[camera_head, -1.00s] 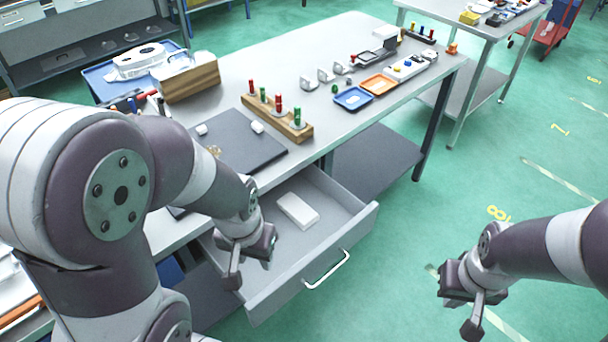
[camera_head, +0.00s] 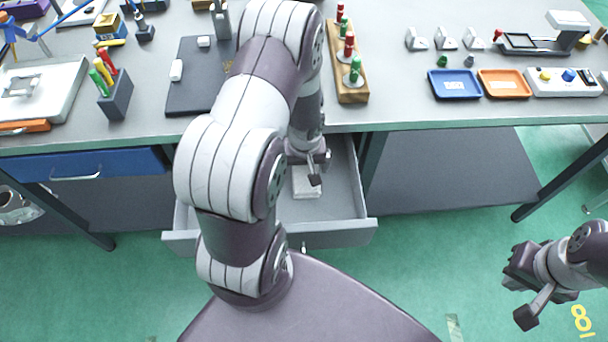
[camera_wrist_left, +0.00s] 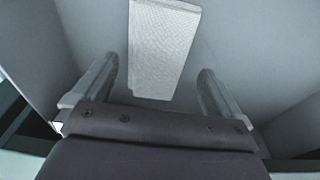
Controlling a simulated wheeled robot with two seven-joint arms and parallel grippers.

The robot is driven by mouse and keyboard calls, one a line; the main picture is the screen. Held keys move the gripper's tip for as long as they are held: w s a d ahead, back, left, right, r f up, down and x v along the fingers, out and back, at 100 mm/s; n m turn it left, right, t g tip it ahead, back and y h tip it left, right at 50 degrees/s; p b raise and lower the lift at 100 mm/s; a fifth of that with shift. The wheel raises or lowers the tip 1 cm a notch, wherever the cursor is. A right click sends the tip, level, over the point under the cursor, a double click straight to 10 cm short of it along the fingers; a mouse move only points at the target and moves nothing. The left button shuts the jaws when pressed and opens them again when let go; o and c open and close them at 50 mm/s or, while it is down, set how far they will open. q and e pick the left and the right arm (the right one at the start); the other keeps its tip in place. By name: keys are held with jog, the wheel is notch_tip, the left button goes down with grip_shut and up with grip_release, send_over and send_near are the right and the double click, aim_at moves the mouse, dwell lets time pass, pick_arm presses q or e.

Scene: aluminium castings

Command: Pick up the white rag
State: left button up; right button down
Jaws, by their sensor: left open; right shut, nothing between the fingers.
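The white rag (camera_head: 306,183) lies folded flat in the open grey drawer (camera_head: 345,200) under the table. In the head view my left arm hides part of it. In the left wrist view the rag (camera_wrist_left: 163,45) is a pale textured rectangle ahead of my left gripper (camera_wrist_left: 158,85). Its two fingers are spread apart, with the rag's near end between and beyond them, and nothing is gripped. In the head view my left gripper (camera_head: 312,170) is over the drawer. My right gripper (camera_head: 522,290) is shut and empty, over the floor at the lower right.
The drawer walls rise around my left gripper. The tabletop (camera_head: 400,112) is just behind and above the drawer. On it are a wooden peg block (camera_head: 350,88), a dark board (camera_head: 190,85), a blue tray (camera_head: 455,84) and an orange tray (camera_head: 503,84).

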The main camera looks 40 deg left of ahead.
aim_at(305, 174)
pick_arm(q)
notch_tip(305, 174, down, 2)
jog(key=shift+w, duration=0.1)
jog(key=shift+w+d+f, duration=0.1)
jog(key=shift+w+f, duration=0.15)
jog(key=shift+s, duration=0.15)
jog(key=shift+c, duration=1.2)
jog(key=c, duration=0.9)
jog(key=shift+o, duration=0.2)
pick_arm(e)
jog(key=shift+w+d+f, duration=0.15)
jog(key=shift+f, duration=0.4)
pick_arm(q)
jog(key=shift+r, duration=0.1)
